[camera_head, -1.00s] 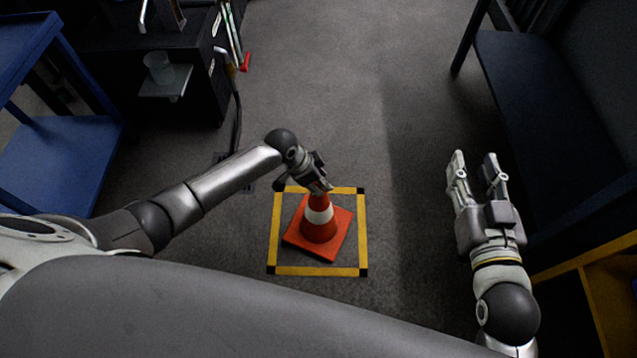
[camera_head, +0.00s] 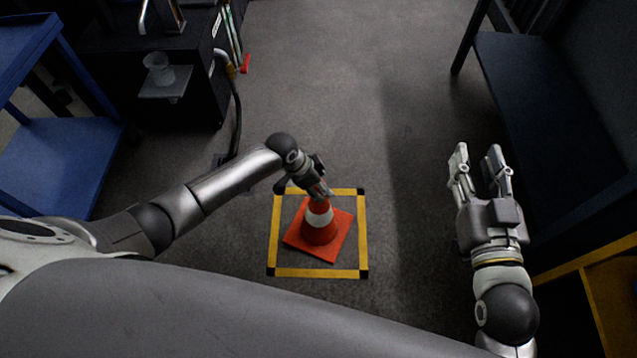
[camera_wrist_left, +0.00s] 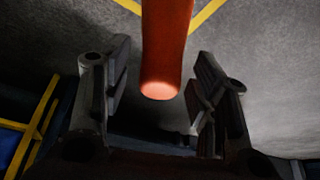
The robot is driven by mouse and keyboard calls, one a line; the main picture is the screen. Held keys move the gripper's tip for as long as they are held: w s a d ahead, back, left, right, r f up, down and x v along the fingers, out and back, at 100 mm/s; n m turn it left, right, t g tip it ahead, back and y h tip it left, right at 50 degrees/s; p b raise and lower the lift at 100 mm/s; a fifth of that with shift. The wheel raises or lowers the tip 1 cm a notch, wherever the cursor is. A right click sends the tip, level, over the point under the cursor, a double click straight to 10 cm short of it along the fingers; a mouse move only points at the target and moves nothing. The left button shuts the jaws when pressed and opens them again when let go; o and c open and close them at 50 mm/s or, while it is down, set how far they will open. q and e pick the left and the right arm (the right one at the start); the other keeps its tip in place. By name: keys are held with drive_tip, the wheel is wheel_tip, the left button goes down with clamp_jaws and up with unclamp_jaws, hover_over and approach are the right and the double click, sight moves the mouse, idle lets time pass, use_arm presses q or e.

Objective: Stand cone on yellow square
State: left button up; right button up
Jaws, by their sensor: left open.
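The orange cone (camera_head: 319,229) with a white band stands upright on the floor. Its square base lies inside the yellow square (camera_head: 318,272), turned at an angle to the square's sides. My left gripper (camera_head: 322,194) is at the cone's tip. In the left wrist view the cone's tip (camera_wrist_left: 160,60) shows between the two open fingers of the left gripper (camera_wrist_left: 160,100), with a gap on each side. My right gripper (camera_head: 478,165) is open and empty, held to the right of the square.
A blue shelf cart (camera_head: 55,160) stands at the left. A black cabinet with a small ledge (camera_head: 165,82) holding a clear cup (camera_head: 158,68) is at the back left. A dark bench (camera_head: 545,110) is at the right. The floor behind the square is clear.

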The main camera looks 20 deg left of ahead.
use_arm(q)
drive_tip(key=shift+r, duration=0.1)
drive_tip(key=shift+r, duration=0.2)
drive_tip(key=p+v, duration=0.5)
drive_tip(key=v, duration=0.7)
drive_tip(key=s+d+n, duration=0.1)
drive_tip(key=s+d, duration=0.5)
drive_tip(key=s, duration=0.3)
drive_tip(key=s+a+r+n+y, duration=0.1)
drive_tip(key=s+a+r+n, duration=0.2)
drive_tip(key=s, duration=0.3)
drive_tip(key=s+a+r+n+t+y, duration=0.1)
drive_tip(key=s+a+r+n+y, duration=0.1)
drive_tip(key=s+a+r+n, duration=0.2)
drive_tip(key=shift+s+a, duration=0.45)
drive_tip(key=shift+s, duration=0.55)
use_arm(e)
drive_tip(key=s+d+f+g+h, duration=0.1)
drive_tip(key=s+d+f+g, duration=0.2)
drive_tip(key=s+f+g, duration=0.3)
drive_tip(key=s+d+f+g+h, duration=0.2)
drive_tip(key=s+d+f+g, duration=0.1)
drive_tip(key=s+f+g, duration=0.4)
wheel_tip(320, 180, down, 2)
drive_tip(key=s, duration=0.3)
drive_tip(key=shift+d+f+m+h, duration=0.25)
drive_tip(key=shift+m+h, duration=0.05)
drive_tip(key=shift+m, duration=0.1)
drive_tip(key=shift+w, duration=0.15)
